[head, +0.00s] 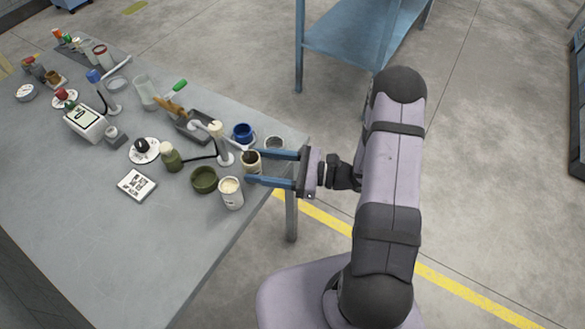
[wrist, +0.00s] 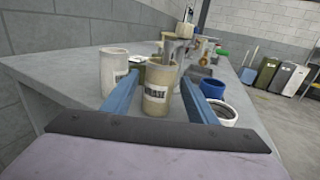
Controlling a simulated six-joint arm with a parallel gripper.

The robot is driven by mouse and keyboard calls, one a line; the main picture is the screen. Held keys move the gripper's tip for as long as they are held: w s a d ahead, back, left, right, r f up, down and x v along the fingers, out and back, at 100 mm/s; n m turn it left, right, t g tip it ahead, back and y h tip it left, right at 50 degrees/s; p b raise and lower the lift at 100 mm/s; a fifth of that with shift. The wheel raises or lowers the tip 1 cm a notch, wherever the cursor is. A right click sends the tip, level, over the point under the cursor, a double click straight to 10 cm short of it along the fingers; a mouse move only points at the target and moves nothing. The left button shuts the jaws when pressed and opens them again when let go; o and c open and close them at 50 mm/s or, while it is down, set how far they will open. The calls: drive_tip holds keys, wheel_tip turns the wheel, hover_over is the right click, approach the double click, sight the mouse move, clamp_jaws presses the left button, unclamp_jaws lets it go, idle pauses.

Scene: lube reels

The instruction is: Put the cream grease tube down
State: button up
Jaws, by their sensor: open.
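The cream grease tube (wrist: 157,92) stands upright near the table's end, with its label facing the wrist camera. It shows in the head view (head: 251,163) as a small beige cylinder with a dark top. My gripper (head: 250,167) is open, one blue finger on each side of the tube. In the wrist view the gripper (wrist: 160,101) has a visible gap at the right finger; contact at the left finger is unclear. The tube's base looks to be on the table, though its lowest part is hard to see.
A white pot (head: 231,194) stands close beside the lower finger. An olive bowl (head: 204,180), a blue pot (head: 243,132), a grey ring-like pot (head: 275,144) and a lamp-like stand (head: 219,142) crowd around. The table's front (head: 110,255) is clear.

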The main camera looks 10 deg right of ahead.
drive_tip(key=b+v, duration=0.2)
drive_tip(key=v, duration=0.8)
drive_tip(key=s+a+n+g+h, duration=0.6)
drive_tip(key=s+n+g, duration=0.4)
drive_tip(key=s+n, duration=0.15)
drive_tip(key=d+n+t+h, duration=0.3)
drive_tip(key=d+n+h, duration=0.4)
drive_tip(key=n+h, duration=0.3)
drive_tip(key=shift+d+n+h, duration=0.3)
drive_tip(key=shift+d+n, duration=0.1)
drive_tip(key=shift+n, duration=0.05)
drive_tip(key=shift+r, duration=0.1)
wheel_tip(320, 180, up, 6)
drive_tip(key=p, duration=0.6)
